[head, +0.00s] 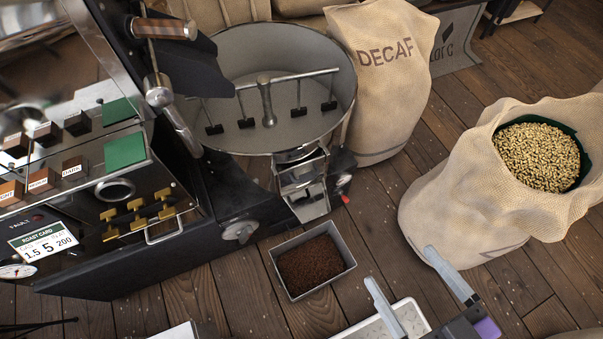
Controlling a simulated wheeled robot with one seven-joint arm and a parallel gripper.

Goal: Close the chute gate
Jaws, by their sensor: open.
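The chute (302,181) is a metal box under the round cooling tray (345,95) of the roaster. A small lever with a red tip (346,199) sticks out at its right side. The gate itself is too small to make out, and I cannot tell how far it is open. A grey metal bin (351,262) with dark brown grounds or beans stands on the floor below the chute. My gripper (408,268) is at the bottom right, open and empty, its two fingers wide apart. It is right of the bin and apart from the chute and lever.
A burlap sack marked DECAF (400,110) stands behind the chute. An open sack (450,205) of pale beans (538,157) stands at the right, close to my gripper. The roaster's control panel (75,190) fills the left. A white tray (405,316) lies at the bottom.

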